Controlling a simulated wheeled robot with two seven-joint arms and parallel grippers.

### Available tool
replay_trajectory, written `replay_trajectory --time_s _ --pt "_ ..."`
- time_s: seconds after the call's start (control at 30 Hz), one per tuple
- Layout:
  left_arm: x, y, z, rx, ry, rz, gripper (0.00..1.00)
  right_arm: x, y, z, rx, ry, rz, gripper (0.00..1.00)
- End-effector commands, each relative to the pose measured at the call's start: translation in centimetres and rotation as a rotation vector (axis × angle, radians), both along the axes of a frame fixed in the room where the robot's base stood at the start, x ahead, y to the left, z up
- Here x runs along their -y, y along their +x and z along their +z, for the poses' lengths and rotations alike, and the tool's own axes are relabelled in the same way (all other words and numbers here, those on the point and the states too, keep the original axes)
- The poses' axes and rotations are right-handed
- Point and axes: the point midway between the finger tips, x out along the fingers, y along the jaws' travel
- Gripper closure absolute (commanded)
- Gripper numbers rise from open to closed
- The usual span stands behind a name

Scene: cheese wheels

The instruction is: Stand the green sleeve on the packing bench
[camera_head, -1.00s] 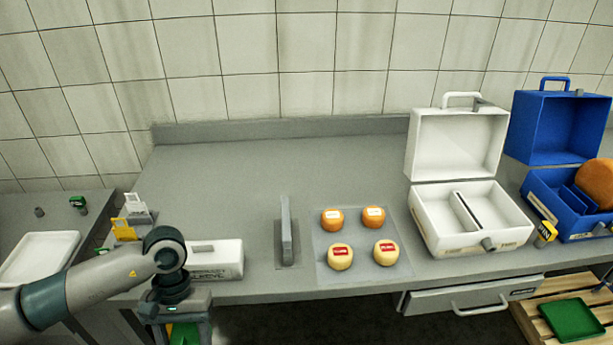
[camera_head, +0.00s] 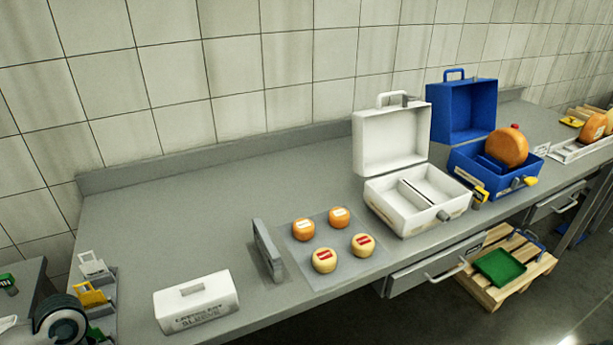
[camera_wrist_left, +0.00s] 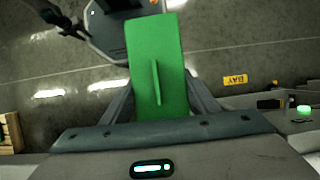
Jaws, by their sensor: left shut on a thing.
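The green sleeve (camera_wrist_left: 155,45) shows in the left wrist view as a flat bright green piece with a thin raised rib. My left gripper (camera_wrist_left: 158,82) is shut on it, with one finger on each side. The sleeve is over the dark floor in that view, and its far side is hidden. The packing bench (camera_head: 190,240) is the long grey worktop in the head view. Only a bit of my left arm shows at the lower left there; the sleeve and gripper are out of that view. My right gripper is not seen.
On the bench are a white labelled block (camera_head: 195,302), a grey upright plate (camera_head: 268,248), several small cheeses on a grey mat (camera_head: 297,258), an open white case (camera_head: 380,205) and an open blue case (camera_head: 465,160). A pallet (camera_head: 510,285) stands on the floor.

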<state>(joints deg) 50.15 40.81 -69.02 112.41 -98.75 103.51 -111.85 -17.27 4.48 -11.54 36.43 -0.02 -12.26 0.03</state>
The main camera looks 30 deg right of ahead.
Motion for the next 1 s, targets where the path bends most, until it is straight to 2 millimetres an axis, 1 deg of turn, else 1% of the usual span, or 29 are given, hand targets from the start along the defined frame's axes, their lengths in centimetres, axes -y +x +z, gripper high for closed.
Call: replay_trajectory --time_s 0.27,0.37,0.47,0.67,0.83,0.93,1.0 --pt "0.0 0.0 0.2 0.000 0.000 0.000 0.68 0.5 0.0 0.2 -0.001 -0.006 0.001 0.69" --pt "0.0 0.0 0.7 0.000 0.000 0.000 0.68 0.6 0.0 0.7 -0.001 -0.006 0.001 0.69" --pt "0.0 0.0 1.7 0.000 -0.001 0.001 0.68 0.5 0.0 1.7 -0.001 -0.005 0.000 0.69" --pt "0.2 0.1 5.1 0.001 0.000 0.010 0.68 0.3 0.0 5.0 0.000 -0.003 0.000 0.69" --pt "0.9 0.6 8.3 0.003 -0.001 0.044 0.68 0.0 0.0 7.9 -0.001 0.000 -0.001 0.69" --pt "2.0 1.2 10.2 0.005 -0.002 0.095 0.68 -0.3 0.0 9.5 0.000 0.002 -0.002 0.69" --pt "3.6 2.1 11.8 0.009 -0.003 0.175 0.68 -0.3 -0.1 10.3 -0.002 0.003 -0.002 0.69"
